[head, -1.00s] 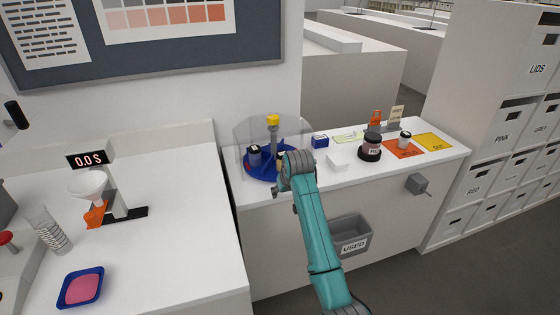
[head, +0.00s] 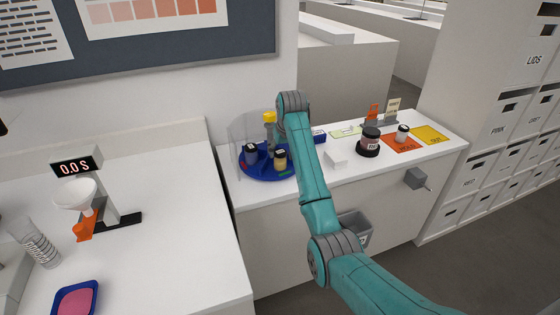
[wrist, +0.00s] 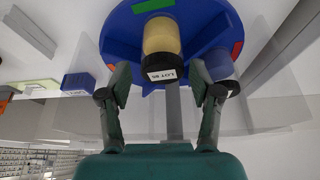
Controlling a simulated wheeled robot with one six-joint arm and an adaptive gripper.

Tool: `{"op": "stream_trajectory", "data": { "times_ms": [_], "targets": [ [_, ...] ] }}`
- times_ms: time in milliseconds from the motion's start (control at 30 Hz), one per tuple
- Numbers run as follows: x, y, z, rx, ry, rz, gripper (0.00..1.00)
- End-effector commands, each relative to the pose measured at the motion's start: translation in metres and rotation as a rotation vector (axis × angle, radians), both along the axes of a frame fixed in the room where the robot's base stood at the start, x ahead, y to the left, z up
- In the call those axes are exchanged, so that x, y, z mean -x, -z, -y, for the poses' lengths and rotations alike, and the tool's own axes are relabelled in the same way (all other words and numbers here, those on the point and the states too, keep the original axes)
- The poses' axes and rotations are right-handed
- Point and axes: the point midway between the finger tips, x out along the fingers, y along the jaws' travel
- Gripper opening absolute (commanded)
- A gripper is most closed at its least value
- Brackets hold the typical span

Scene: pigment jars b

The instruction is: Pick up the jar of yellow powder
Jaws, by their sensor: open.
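The jar of yellow powder (head: 280,160) stands on the blue round tray (head: 262,174) on the back counter, with a dark lid. In the wrist view the jar (wrist: 162,40) is ahead, with a white label at its lid end. My gripper (wrist: 160,92) is open, its two fingers to either side of the jar's line, apart from it and empty.
A clear curved guard (head: 236,135) edges the tray. A yellow-topped post (head: 269,118) rises at its back. A blue box (head: 319,137), a white block (head: 336,159) and a dark-lidded jar (head: 370,140) stand to the right.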

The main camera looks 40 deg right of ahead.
Motion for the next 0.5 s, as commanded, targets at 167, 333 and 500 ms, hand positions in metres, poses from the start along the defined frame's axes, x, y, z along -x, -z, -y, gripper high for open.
{"op": "stream_trajectory", "data": {
  "times_ms": [167,333,500],
  "targets": [
    [-0.005,0.014,0.001,-0.001,0.0,-0.002,0.64],
    [-0.014,0.037,0.003,0.0,0.0,-0.001,0.64],
    [-0.018,0.048,0.004,0.0,0.0,0.0,0.64]
  ]
}}
